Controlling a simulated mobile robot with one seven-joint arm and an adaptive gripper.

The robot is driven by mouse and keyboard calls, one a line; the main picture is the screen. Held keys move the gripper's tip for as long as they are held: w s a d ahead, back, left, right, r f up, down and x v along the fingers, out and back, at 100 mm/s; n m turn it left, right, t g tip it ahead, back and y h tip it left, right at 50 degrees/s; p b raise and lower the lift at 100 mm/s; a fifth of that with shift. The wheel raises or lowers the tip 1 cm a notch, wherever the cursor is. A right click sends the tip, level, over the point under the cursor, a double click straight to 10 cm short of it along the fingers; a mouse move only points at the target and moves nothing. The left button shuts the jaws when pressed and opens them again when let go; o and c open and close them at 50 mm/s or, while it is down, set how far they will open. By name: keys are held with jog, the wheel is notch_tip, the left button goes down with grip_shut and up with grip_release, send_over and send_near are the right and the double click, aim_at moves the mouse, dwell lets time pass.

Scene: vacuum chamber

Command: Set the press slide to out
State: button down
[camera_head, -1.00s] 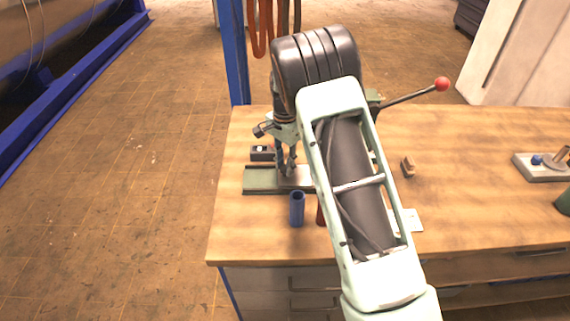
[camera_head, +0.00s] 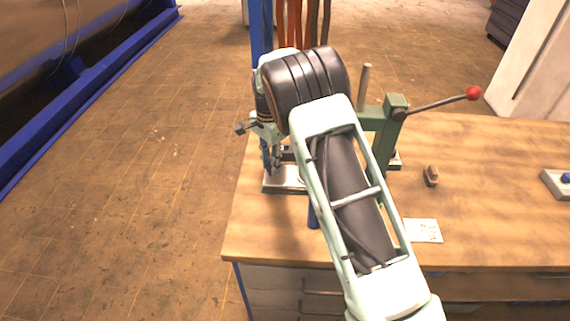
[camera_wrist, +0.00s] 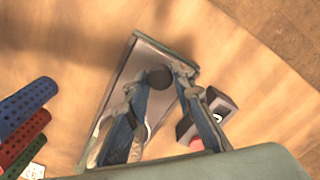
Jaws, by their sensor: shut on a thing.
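The green press (camera_head: 390,125) stands on the workbench, partly hidden behind my arm. Its lever ends in a red ball (camera_head: 473,93). The press slide is a silver plate (camera_head: 290,182) low on the bench, at the left end of its rail. The plate also shows in the wrist view (camera_wrist: 129,72), with a dark round knob (camera_wrist: 160,77) on it. My gripper (camera_head: 272,168) is over the plate. In the wrist view its fingers (camera_wrist: 162,82) are on either side of the knob and shut on it. The slide's right part is hidden by my arm in the head view.
A small grey box (camera_wrist: 212,112) is beside my gripper. A white card (camera_head: 424,231) and a small brown block (camera_head: 431,176) lie on the bench (camera_head: 490,215). Bench right of the press is mostly clear.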

jog(key=shift+a+r, duration=0.1)
jog(key=shift+a, duration=0.3)
jog(key=c, duration=1.7)
grip_release()
jog(key=shift+a, duration=0.15)
jog(key=shift+o, duration=0.2)
notch_tip(320, 180, up, 12)
jog(key=shift+d, duration=0.2)
